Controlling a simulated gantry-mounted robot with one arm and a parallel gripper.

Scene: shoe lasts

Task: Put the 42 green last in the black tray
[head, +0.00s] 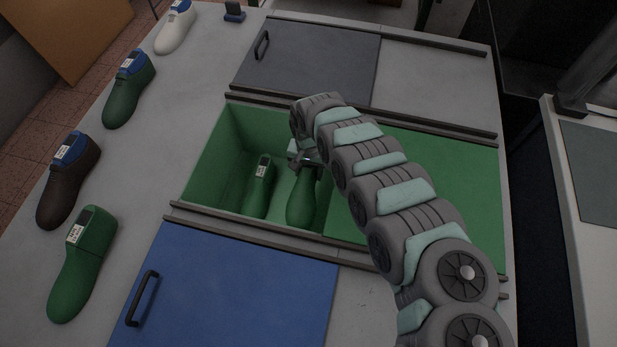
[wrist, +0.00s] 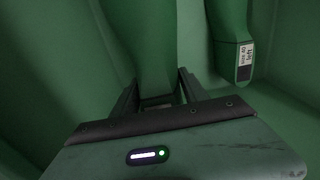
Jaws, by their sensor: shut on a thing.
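My gripper (head: 303,160) reaches down into the open green compartment (head: 215,165). It is shut on a green last (head: 301,205), which also shows between the fingers in the wrist view (wrist: 145,40). The held last's label is hidden, so its size cannot be read. A second green last (head: 259,188) lies to its left in the compartment. In the wrist view this second last (wrist: 232,22) has a white label that seems to read "left"; its size number is too small to be sure of. I cannot make out a black tray.
A blue lid (head: 230,290) with a handle lies in front, and a dark grey lid (head: 320,60) lies behind. A green panel (head: 440,180) is right of the opening. Several lasts stand along the left side, including a green one (head: 75,280) and a brown one (head: 65,190).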

